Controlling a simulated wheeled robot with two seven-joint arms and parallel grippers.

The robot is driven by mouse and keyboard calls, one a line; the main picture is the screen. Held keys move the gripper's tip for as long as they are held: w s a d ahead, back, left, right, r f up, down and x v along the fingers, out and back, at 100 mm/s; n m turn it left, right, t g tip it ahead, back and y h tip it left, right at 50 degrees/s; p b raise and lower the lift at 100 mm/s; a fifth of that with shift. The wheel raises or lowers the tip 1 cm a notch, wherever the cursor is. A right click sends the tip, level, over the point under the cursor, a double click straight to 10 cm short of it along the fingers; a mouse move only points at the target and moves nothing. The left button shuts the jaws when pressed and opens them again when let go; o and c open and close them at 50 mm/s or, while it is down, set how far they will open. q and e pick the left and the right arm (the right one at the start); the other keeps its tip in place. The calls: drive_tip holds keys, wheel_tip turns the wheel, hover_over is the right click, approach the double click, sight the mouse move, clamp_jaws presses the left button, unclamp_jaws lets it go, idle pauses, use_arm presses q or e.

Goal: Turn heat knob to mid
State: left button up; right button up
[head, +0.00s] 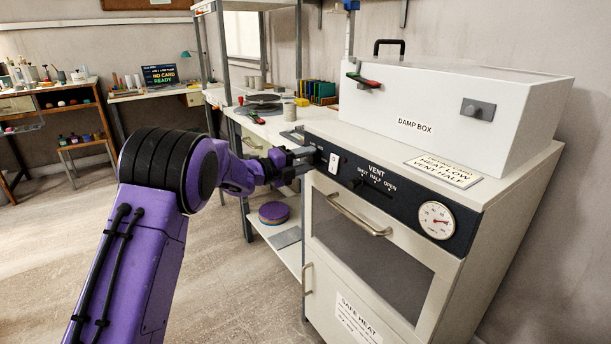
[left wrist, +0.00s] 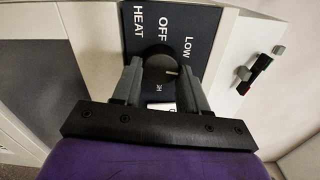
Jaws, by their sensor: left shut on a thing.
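The heat knob (left wrist: 156,67) is round and black with a short pale pointer line. In the left wrist view it sits between both fingers of my left gripper (left wrist: 160,76), which is shut on it. The pointer line lies toward the right of that picture. HEAT, OFF and LOW are readable on the dark panel (left wrist: 169,25); another label below the knob is partly covered. In the head view my left gripper (head: 302,161) is at the left end of the oven's panel and hides the knob. My right gripper is not in view.
The vent slider (head: 372,187) and a round gauge (head: 436,220) are on the same panel. The oven door handle (head: 358,215) sticks out below. A white damp box (head: 455,105) and a sign reading HEAT LOW, VENT HALF (head: 443,171) are on top.

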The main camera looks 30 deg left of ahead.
use_arm(q)
drive_tip(key=m+b, duration=0.1)
drive_tip(key=b, duration=0.1)
drive_tip(key=m+b, duration=0.2)
drive_tip(key=shift+f, duration=0.25)
drive_tip(key=shift+r+m+b, duration=0.25)
drive_tip(key=shift+m+b, duration=0.45)
drive_tip(key=shift+b, duration=0.4)
drive_tip(key=o, duration=1)
drive_tip(key=shift+o, duration=0.2)
drive_tip(key=shift+a, duration=0.1)
drive_tip(key=v, duration=1)
drive_tip(key=shift+s, duration=0.2)
drive_tip(key=shift+a+f, duration=0.1)
